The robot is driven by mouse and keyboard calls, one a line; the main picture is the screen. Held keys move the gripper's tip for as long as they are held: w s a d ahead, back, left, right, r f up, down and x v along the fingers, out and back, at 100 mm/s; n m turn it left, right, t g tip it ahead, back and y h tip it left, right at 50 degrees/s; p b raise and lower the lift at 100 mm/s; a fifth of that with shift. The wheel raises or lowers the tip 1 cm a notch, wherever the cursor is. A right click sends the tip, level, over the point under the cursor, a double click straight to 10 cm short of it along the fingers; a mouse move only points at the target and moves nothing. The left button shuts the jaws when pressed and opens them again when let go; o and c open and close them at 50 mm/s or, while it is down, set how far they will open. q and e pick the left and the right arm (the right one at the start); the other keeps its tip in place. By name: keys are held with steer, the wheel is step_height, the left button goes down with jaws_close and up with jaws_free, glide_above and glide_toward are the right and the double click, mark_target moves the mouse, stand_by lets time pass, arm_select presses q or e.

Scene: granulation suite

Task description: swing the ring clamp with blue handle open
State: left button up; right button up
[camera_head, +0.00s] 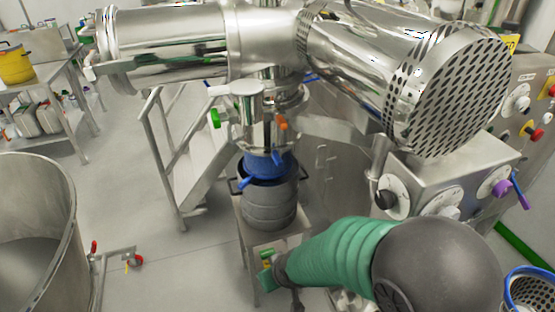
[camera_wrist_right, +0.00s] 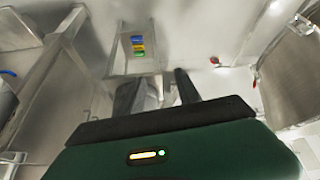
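A steel outlet (camera_head: 255,115) hangs under the big steel machine, with green and orange handles at its sides. A blue ring-shaped collar (camera_head: 264,163) with a blue tab sits below it, at the mouth of a dark grey pot. A small blue handle end (camera_head: 310,77) shows behind the outlet; I cannot tell which blue part belongs to the ring clamp. My right gripper (camera_head: 283,280) is low in front of the pot's stand, apart from the blue parts. In the right wrist view its two dark fingers (camera_wrist_right: 157,88) are apart with nothing between them. My left gripper is not in view.
The grey pot (camera_head: 268,208) stands on a small steel stand (camera_head: 243,215). Steel steps (camera_head: 180,165) are to its left, and a large steel bowl (camera_head: 55,220) is at far left. A control box (camera_head: 440,180) with knobs is at right.

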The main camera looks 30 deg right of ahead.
steer(key=w+d+r+m+t+h, duration=0.1)
steer(key=w+d+r+t, duration=0.2)
steer(key=w+d+t, duration=0.35)
steer(key=m+t+h+p, duration=0.1)
steer(key=t+h, duration=0.2)
steer(key=t, duration=0.3)
glide_toward(280, 162)
steer(key=shift+g, duration=0.25)
steer(key=p+x, duration=0.2)
steer(key=x, duration=0.7)
steer(key=shift+w+d+r, duration=0.15)
steer(key=shift+w, duration=0.55)
jaws_close()
